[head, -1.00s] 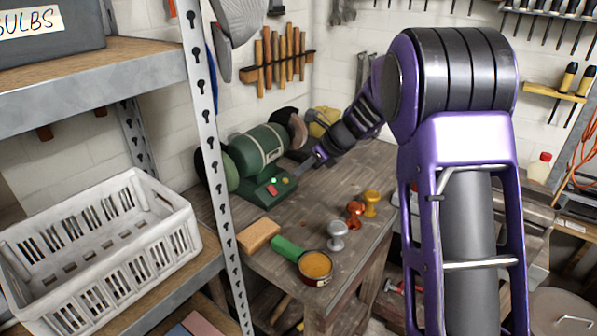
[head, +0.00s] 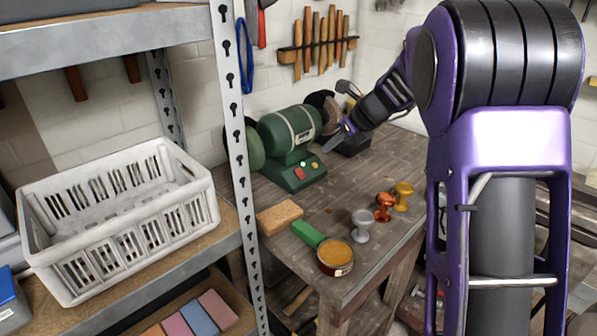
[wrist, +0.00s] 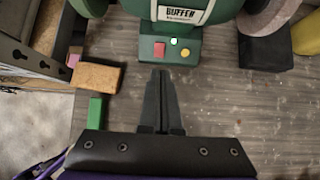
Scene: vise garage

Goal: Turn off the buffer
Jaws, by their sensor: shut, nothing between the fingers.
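The green buffer (head: 291,133) stands at the back of the wooden workbench, with a round wheel at each end. Its base carries a red button (head: 300,174) and a small lit green light. In the wrist view the buffer (wrist: 190,12) shows its "BUFFER" label, the red button (wrist: 159,49) at left, the green light (wrist: 174,42) and a yellow button (wrist: 185,53) at right. My gripper (head: 330,147) is shut and empty, just right of the buffer's base. In the wrist view my gripper (wrist: 162,74) points at the base, its tips just below the buttons.
On the bench are a tan block (head: 279,217), a green bar (head: 307,234), a round orange-topped tin (head: 335,255) and silver (head: 362,224), copper (head: 384,206) and gold (head: 403,195) cups. A metal shelf with a white crate (head: 120,222) stands at left.

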